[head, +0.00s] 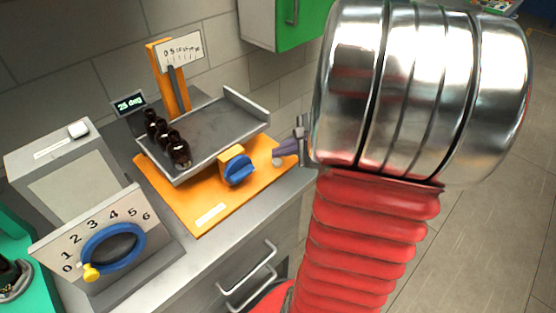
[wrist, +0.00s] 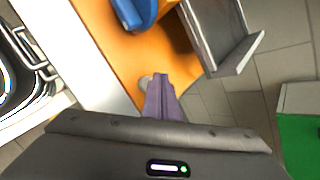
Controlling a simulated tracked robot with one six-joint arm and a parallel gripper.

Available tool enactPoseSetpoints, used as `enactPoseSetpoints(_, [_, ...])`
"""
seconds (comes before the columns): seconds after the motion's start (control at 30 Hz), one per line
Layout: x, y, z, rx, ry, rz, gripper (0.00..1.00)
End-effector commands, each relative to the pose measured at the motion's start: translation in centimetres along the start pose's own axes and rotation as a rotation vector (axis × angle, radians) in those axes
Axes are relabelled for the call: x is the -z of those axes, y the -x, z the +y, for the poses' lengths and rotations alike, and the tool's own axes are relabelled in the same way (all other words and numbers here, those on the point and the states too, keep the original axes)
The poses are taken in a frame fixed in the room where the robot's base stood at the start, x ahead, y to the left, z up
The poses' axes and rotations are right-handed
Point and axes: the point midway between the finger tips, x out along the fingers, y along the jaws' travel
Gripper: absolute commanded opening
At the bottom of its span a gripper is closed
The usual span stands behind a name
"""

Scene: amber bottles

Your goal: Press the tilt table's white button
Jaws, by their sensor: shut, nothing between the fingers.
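The tilt table has an orange base (head: 205,212) and a tilted grey tray (head: 215,130), with several dark bottles (head: 165,138) along the tray's left side. A blue knob (head: 238,169) is on the front of the base and also shows in the wrist view (wrist: 138,12). The white button (head: 277,162) is at the base's right end, partly hidden by my fingers. In the wrist view the button (wrist: 145,82) shows just left of the fingertips. My gripper (head: 276,151) is shut and empty, its purple fingers (wrist: 160,85) right at the button. I cannot tell whether they touch it.
A display (head: 129,103) reads 25 deg beside an orange post with a scale (head: 181,50). A grey box with a blue dial (head: 113,248) numbered 0 to 6 stands at left. The tray's raised end (wrist: 238,55) is close right of my fingers in the wrist view.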

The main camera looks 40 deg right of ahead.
Motion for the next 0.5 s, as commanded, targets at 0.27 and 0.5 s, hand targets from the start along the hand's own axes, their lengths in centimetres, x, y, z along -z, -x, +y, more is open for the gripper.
enactPoseSetpoints(0.27, [0.31, -0.41, 0.33, 0.0, -0.001, 0.0, 0.0])
enactPoseSetpoints(0.5, [0.38, -0.51, 0.4, 0.0, 0.0, 0.0, 0.0])
